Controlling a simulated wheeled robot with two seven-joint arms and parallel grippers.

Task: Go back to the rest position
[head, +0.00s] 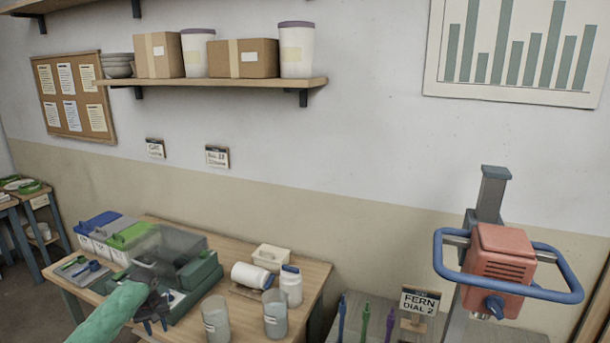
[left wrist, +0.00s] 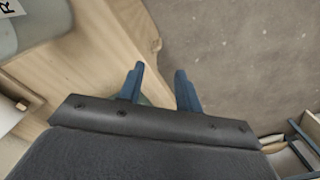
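My left gripper (head: 153,312) is in front of the near edge of the wooden table (head: 250,309), with my green-sleeved arm coming in from the lower left. In the left wrist view its two blue fingers (left wrist: 160,88) stand apart with nothing between them, above the table edge and the floor. In the head view it overlaps the near side of a green box with a clear lid (head: 172,256); I cannot tell whether they touch. My right gripper does not show.
Two translucent beakers (head: 216,318) (head: 276,314), an upright white jar (head: 291,286), a lying jar (head: 252,275) and a white tub (head: 270,257) stand on the table. A red mixer with a blue ring handle (head: 500,262) is at the right. Floor (left wrist: 235,50) is clear beside the table.

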